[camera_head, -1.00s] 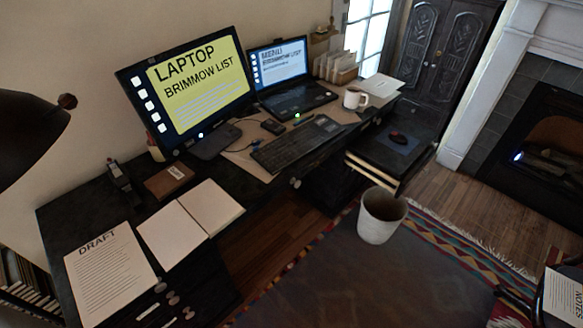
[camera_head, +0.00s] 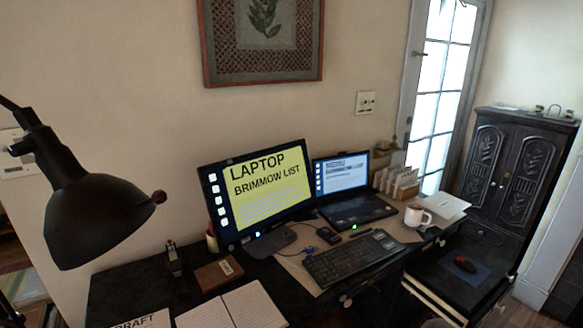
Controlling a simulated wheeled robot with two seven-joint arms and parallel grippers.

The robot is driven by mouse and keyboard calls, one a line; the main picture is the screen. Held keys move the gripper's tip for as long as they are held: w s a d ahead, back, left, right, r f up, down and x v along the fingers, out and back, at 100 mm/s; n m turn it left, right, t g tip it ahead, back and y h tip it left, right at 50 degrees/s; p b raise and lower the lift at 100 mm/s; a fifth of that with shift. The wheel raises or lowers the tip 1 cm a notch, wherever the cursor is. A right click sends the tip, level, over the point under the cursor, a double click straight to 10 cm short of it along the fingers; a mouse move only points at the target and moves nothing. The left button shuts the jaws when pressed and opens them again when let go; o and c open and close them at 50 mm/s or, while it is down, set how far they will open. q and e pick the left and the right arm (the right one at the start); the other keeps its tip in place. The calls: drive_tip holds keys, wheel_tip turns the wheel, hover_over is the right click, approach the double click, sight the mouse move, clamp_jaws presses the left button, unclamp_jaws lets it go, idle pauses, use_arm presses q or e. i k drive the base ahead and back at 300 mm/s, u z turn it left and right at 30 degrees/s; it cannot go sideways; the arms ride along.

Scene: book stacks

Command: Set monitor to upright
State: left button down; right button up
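The monitor (camera_head: 257,190) stands on its base on the dark desk (camera_head: 130,284), against the wall. Its lit screen reads "LAPTOP BRIMMOW LIST" on a yellow panel beside a column of white icons. It looks slightly rotated in the picture, its top edge rising to the right; I cannot tell whether it truly tilts. Its stand foot (camera_head: 270,242) rests on the desk. Neither of my grippers shows in the head view.
An open laptop (camera_head: 345,204) sits right of the monitor, with a keyboard (camera_head: 352,257) in front. A mug (camera_head: 416,216) and a card holder (camera_head: 398,183) stand farther right. A black lamp (camera_head: 95,215) hangs at left. An open notebook (camera_head: 232,308) lies in front.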

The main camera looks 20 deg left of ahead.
sight(261, 191)
drive_tip(key=u, duration=0.4)
drive_tip(key=k, duration=0.55)
drive_tip(key=u, duration=0.8)
drive_tip(key=i, duration=0.95)
drive_tip(key=z, duration=0.35)
